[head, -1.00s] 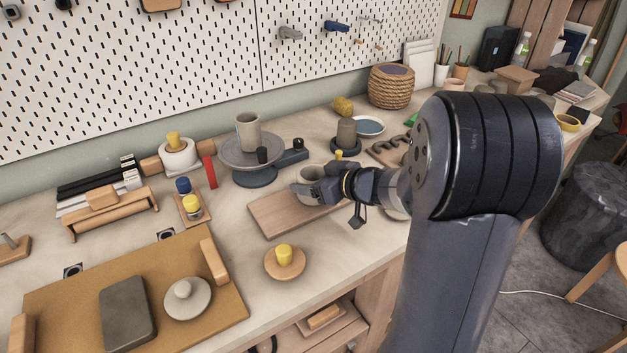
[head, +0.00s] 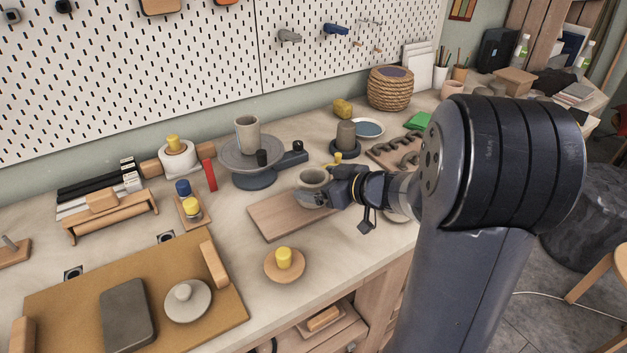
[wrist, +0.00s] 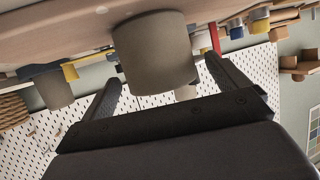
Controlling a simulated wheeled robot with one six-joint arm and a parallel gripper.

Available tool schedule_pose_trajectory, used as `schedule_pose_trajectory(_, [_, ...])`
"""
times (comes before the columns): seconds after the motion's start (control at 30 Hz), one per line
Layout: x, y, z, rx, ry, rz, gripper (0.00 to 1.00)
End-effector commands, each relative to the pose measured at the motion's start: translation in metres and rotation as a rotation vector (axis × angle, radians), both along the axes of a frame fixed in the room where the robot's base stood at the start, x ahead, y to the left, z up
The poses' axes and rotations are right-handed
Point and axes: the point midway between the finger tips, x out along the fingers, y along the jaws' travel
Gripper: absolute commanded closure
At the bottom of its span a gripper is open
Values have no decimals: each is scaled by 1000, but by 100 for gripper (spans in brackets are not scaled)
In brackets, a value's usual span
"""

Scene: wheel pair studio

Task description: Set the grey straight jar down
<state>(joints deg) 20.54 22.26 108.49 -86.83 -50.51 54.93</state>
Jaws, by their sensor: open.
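The grey straight jar (head: 312,179) stands upright on the wooden board (head: 270,217), near its back right part. My gripper (head: 322,196) is low at the jar's front right side, and its near finger hides part of the jar's lower body. In the wrist view the jar (wrist: 157,58) shows upside down, with its base at the board (wrist: 60,30). The two fingers of my gripper (wrist: 163,78) are spread, one on each side of the jar. A gap shows between the jar and the fingers.
A dark grey jar (head: 346,134) stands behind my gripper. A yellow-knobbed wooden disc (head: 284,264) lies in front of the board. The board's left half is clear.

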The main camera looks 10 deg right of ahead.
Motion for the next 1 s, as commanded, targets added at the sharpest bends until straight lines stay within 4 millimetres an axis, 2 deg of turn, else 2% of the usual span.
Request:
schedule_pose_trajectory(0.2, [-36,-28,21,-1,-2,-6,6])
schedule_pose_trajectory(0.43, [-62,-46,34,0,-1,-3,6])
schedule_pose_trajectory(0.63, [-71,-52,37,1,1,0,6])
schedule_pose_trajectory(1.0, [-71,-52,37,1,1,0,6])
